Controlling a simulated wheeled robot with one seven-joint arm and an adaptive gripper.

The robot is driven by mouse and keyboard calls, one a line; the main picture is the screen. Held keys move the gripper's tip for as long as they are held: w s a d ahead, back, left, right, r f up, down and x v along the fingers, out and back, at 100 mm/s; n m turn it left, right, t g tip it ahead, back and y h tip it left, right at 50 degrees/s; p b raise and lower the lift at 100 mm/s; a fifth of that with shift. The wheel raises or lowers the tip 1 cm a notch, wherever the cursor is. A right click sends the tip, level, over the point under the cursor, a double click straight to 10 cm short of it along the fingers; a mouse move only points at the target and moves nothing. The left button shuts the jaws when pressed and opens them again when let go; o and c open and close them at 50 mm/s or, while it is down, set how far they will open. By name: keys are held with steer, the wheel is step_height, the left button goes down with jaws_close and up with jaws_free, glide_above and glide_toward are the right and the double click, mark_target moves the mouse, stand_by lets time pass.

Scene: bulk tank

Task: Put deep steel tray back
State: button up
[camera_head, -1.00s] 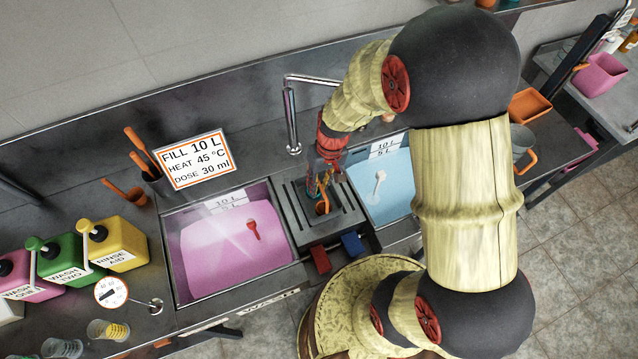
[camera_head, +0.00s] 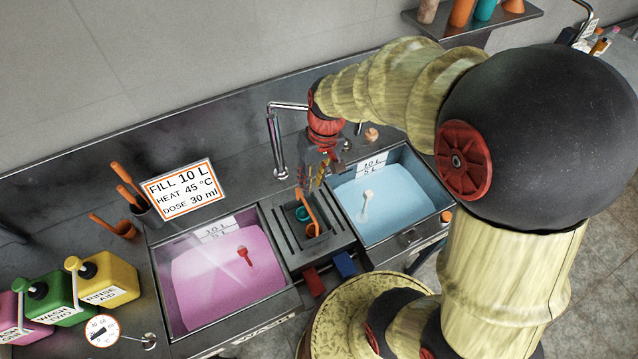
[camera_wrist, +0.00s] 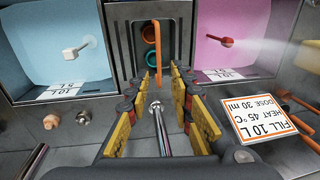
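I cannot pick out a deep steel tray for certain in either view. A grey slotted steel insert (camera_head: 283,241) sits between the two sinks, with a square well holding a teal cup (camera_head: 303,213) and an orange-handled tool (camera_head: 308,208). My gripper (camera_head: 318,178) hangs above the far edge of this insert. In the wrist view its yellow-and-dark fingers (camera_wrist: 164,74) are spread apart, with nothing clearly held. The orange handle (camera_wrist: 157,50) shows beyond and between the fingertips; whether it touches them I cannot tell.
A pink-filled sink (camera_head: 200,285) lies left and a blue-filled sink (camera_head: 385,200) right. A tap (camera_head: 277,145) stands close to my gripper. A dosing sign (camera_head: 184,187), orange-handled tools (camera_head: 130,185) and coloured jugs (camera_head: 105,280) stand left. A wall shelf (camera_head: 470,25) is upper right.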

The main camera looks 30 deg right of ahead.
steer(key=s+r+t, duration=0.2)
steer(key=s+r, duration=0.4)
steer(key=r, duration=0.3)
steer(key=s+a+r+t+h, duration=0.1)
steer(key=s+r+t, duration=0.2)
steer(key=s+r, duration=0.3)
step_height(320, 180, up, 3)
steer(key=shift+s+a+r+h, duration=0.15)
steer(key=shift+s+a+h, duration=0.15)
steer(key=shift+s, duration=0.1)
step_height(320, 180, down, 10)
steer(key=b, duration=1)
